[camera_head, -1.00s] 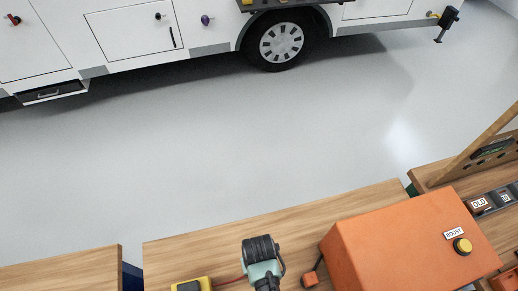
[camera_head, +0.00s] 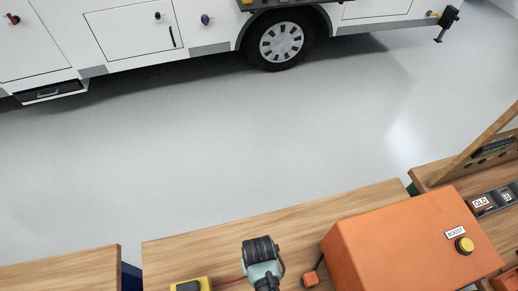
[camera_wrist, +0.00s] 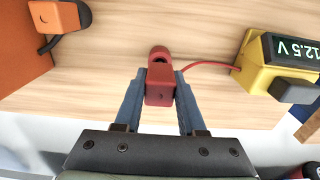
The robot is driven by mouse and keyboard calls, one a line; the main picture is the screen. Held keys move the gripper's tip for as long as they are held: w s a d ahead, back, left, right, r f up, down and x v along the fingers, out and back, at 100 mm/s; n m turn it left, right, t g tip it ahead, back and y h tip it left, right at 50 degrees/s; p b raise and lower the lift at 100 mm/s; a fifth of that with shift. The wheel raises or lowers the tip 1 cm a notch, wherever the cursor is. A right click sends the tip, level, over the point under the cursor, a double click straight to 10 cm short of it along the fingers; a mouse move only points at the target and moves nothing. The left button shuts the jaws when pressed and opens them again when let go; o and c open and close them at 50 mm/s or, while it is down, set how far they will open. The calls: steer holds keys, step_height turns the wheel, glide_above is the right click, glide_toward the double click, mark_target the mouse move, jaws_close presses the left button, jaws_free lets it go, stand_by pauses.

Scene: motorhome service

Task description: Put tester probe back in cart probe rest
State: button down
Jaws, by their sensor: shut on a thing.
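The tester probe (camera_wrist: 160,92) is a red block between the blue fingers of my gripper (camera_wrist: 160,80) in the wrist view. My gripper is shut on it, over the wooden cart top (camera_wrist: 110,75). A rounded dark red piece with a dark opening (camera_wrist: 159,52) shows just beyond the probe; I cannot tell whether it is the probe rest or part of the probe. A red lead (camera_wrist: 208,65) runs from there to the yellow tester (camera_wrist: 255,60), which reads 12.5 V. In the head view the tester (camera_head: 192,285) is cut off at the bottom edge, and my arm hides the probe.
A large orange box marked BOOST (camera_head: 390,240) stands right of my arm, with a small orange block (camera_head: 312,279) on a black cable beside it. Another wooden bench (camera_head: 65,270) stands left across a gap. The floor (camera_head: 220,140) toward the white motorhome (camera_head: 125,35) is clear.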

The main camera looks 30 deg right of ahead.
steer(key=shift+f+b, duration=1.25)
steer(key=shift+f, duration=0.45)
steer(key=shift+c, duration=2.1)
jaws_free()
steer(key=shift+r, duration=0.15)
step_height(320, 180, up, 13)
steer(key=shift+f, duration=0.1)
